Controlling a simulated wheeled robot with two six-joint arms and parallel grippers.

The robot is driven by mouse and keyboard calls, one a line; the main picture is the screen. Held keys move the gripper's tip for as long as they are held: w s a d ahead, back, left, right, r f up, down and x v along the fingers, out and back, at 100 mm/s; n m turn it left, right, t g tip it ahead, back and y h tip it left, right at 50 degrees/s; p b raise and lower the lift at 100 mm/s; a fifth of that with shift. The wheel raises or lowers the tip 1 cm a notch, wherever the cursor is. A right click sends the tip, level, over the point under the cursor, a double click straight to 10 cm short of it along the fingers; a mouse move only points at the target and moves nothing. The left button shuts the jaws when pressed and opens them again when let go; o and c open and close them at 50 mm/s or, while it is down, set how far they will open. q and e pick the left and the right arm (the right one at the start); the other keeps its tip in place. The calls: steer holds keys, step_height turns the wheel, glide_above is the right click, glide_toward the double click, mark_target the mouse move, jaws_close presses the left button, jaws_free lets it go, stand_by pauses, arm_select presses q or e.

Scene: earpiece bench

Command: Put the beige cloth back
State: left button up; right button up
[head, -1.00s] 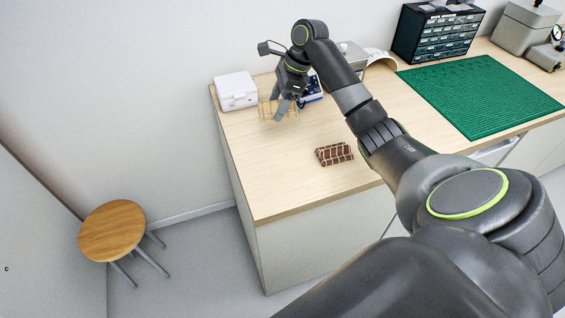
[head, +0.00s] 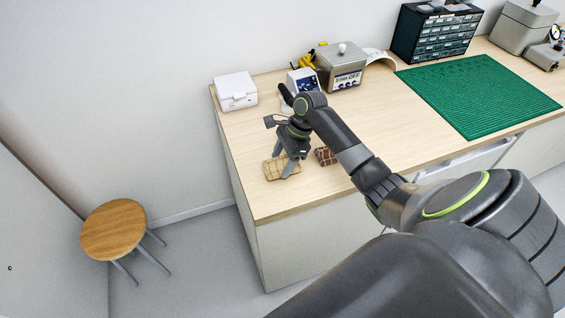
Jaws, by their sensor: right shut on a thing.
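The beige cloth (head: 272,173), a folded checked piece, is at the front left of the wooden bench, at the fingers of my right gripper (head: 288,165). The right gripper points down and is shut on the cloth. I cannot tell whether the cloth touches the bench top or hangs just above it. A brown checked cloth (head: 324,157) lies close to its right, partly hidden by my right arm. My left gripper is not in view.
A white box (head: 235,91) stands at the back left of the bench (head: 240,140). A blue-and-white device (head: 303,82) and a metal bath (head: 340,68) stand behind my arm. A green mat (head: 485,95) covers the right side. A stool (head: 112,228) stands on the floor left.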

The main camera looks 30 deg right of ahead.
steer(key=shift+f, duration=0.85)
steer(key=o, duration=1)
steer(key=shift+f, duration=0.1)
steer(key=b+v, duration=0.1)
steer(key=v, duration=1.1)
steer(key=shift+d+b, duration=0.1)
steer(key=shift+b, duration=0.25)
